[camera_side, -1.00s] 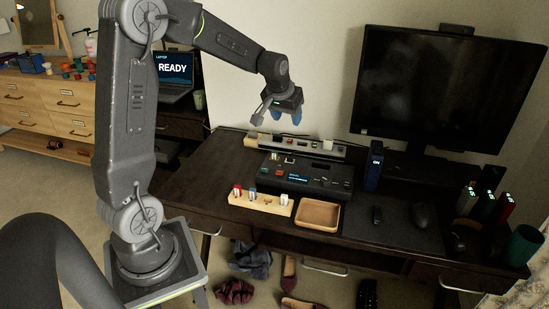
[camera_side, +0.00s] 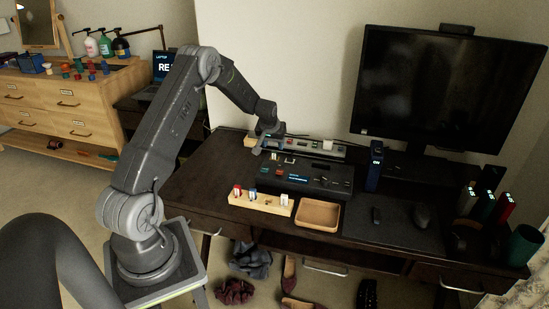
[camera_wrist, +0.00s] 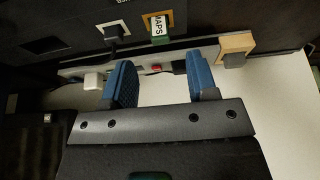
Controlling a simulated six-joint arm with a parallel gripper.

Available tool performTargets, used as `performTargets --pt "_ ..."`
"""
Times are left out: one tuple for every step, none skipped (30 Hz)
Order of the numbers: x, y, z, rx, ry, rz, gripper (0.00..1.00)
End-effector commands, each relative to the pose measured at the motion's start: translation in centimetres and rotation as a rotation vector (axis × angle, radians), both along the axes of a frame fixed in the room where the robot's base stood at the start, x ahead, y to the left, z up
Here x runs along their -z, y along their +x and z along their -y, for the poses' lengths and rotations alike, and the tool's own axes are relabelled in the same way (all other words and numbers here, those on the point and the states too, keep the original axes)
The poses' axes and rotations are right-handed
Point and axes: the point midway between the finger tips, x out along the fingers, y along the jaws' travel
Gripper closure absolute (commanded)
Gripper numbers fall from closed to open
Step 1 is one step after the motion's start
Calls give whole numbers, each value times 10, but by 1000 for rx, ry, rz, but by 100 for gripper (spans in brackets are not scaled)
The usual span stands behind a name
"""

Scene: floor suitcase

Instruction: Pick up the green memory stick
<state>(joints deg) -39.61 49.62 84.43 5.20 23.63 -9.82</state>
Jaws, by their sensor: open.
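A small stick marked "MAPS" (camera_wrist: 161,28) with a green body stands at the rear edge of the dark console, at the top of the wrist view; I take it as the green memory stick. In the side view it is too small to make out surely. My gripper (camera_wrist: 161,82) is open, its two blue fingers apart with nothing held between them. The stick lies beyond the fingertips, roughly in line with the gap. In the side view my gripper (camera_side: 270,148) is low over the left end of the power strip, behind the console.
The power strip (camera_side: 318,148) lies behind the console (camera_side: 318,182); a wooden block (camera_wrist: 235,46) sits at its end. A black plug (camera_wrist: 116,33) stands beside the stick. In front are a wooden rack (camera_side: 261,203) of sticks and an empty tray (camera_side: 318,214). A dark blue box (camera_side: 375,166) stands right.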

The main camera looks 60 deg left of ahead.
Motion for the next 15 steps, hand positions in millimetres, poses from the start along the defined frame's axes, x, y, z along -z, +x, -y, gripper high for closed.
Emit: performTargets --pt "3 1 -1 0 0 0 47" --pt "5 1 -1 0 0 0 47" --pt "6 1 -2 0 0 0 47" --pt "8 2 -2 0 0 0 47" --pt "11 2 -3 0 0 0 47" --pt "16 3 -4 0 -1 -1 47" --pt "21 4 -5 0 -1 -1 47" --pt "25 4 -6 0 -1 -3 47" --pt "32 6 -8 0 -1 -3 47" --pt "36 7 -9 0 -1 -2 47" --pt "40 8 -10 0 -1 -1 47" --pt "44 10 -12 0 -1 0 47" --pt "47 11 -12 0 -1 0 47" --pt "49 11 -13 1 -2 1 47" --pt "51 12 -14 2 0 2 47"
